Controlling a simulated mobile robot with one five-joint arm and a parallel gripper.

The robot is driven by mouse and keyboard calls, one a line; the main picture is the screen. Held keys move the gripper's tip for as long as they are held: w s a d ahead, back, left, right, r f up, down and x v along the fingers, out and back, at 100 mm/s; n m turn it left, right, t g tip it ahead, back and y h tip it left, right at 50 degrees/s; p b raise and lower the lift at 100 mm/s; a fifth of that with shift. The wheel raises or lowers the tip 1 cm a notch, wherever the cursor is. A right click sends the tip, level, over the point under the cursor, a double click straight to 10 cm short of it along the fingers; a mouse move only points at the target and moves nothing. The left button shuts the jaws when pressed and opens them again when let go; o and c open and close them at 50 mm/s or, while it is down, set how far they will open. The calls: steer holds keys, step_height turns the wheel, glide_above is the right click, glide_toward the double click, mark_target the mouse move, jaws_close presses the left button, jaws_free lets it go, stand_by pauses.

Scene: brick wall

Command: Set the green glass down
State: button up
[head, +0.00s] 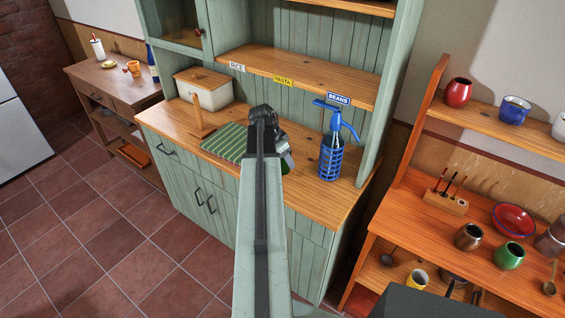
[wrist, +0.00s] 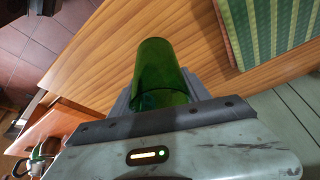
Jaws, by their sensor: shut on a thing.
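The green glass (wrist: 160,68) is see-through and fills the middle of the wrist view. My gripper (wrist: 158,98) is shut on it, with a finger on either side. In the head view a small bit of the glass (head: 286,166) shows past my arm; the rest is hidden. It is over the wooden counter (head: 304,178) of the pale green cabinet, between the green striped mat (head: 225,141) and the blue siphon bottle (head: 331,150). I cannot tell whether its base touches the counter.
The mat also shows in the wrist view (wrist: 268,32), apart from the glass. A white bread box (head: 204,92) and a wooden stand (head: 200,120) are at the back left. An orange shelf (head: 400,225) with pots stands to the right. Bare counter lies around the siphon bottle.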

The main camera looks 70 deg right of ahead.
mark_target(285, 164)
steer(key=shift+d, duration=0.25)
steer(key=f+b, duration=0.4)
steer(key=shift+s+d, duration=0.1)
steer(key=shift+d, duration=0.1)
steer(key=shift+w+a+r, duration=0.1)
steer(key=shift+w+r, duration=0.1)
steer(key=shift+w, duration=0.1)
steer(key=shift+f, duration=0.15)
steer(key=o, duration=1.5)
steer(key=shift+o, duration=0.2)
